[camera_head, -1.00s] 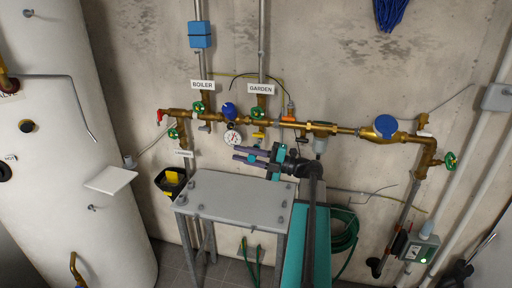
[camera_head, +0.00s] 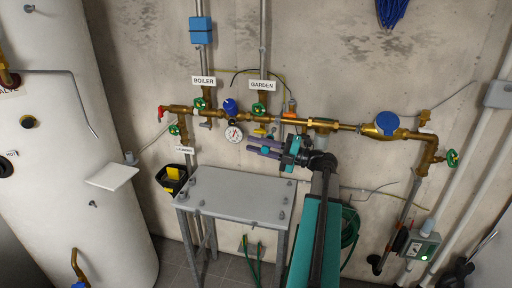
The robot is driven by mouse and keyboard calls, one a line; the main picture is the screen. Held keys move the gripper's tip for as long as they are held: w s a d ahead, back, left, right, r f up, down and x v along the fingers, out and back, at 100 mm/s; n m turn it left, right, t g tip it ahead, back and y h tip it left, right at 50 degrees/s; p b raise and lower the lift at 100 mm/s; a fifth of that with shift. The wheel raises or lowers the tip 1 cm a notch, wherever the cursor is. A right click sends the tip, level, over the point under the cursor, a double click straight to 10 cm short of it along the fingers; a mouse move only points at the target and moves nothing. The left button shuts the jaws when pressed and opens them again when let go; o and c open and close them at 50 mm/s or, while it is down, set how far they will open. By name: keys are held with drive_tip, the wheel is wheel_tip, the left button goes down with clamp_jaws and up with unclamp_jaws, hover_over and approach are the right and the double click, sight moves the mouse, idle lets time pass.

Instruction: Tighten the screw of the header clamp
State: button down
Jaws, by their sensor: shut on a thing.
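The brass header (camera_head: 345,126) runs across the wall in the head view. My gripper (camera_head: 250,146), with purple fingers on a teal body, points left in front of the wall, below the header and right of the round gauge. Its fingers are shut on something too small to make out. A yellow lever (camera_head: 260,132) shows just above the fingers; I cannot tell whether they touch it. I cannot pick out the header clamp or its screw, which may be small or hidden by my gripper.
A grey metal table (camera_head: 235,186) with several bolts stands below my gripper. The gauge (camera_head: 233,134) and green valve wheels (camera_head: 258,109) are close by. A white tank (camera_head: 70,160) fills the left. A green-lit box (camera_head: 422,248) is low at right.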

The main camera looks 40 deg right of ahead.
drive_tip(key=shift+w+d+b, duration=0.25)
drive_tip(key=shift+w+d, duration=0.15)
drive_tip(key=shift+d, duration=0.3)
drive_tip(key=shift+w+d+b, duration=0.25)
drive_tip(key=shift+w+d, duration=0.2)
drive_tip(key=shift+d, duration=0.2)
drive_tip(key=shift+w+d+b, duration=0.25)
drive_tip(key=shift+w+d, duration=0.15)
drive_tip(key=shift+d, duration=0.3)
drive_tip(key=shift+w+d, duration=0.45)
drive_tip(key=shift+d, duration=0.2)
idle(0.8)
drive_tip(key=shift+t+y+b, duration=0.4)
drive_tip(key=shift+t+b, duration=0.2)
drive_tip(key=shift+b, duration=0.45)
drive_tip(key=shift+r+t+y+b, duration=0.4)
drive_tip(key=shift+t+b, duration=0.3)
drive_tip(key=shift+b, duration=0.6)
drive_tip(key=shift+s+r, duration=0.1)
drive_tip(key=shift+r, duration=0.05)
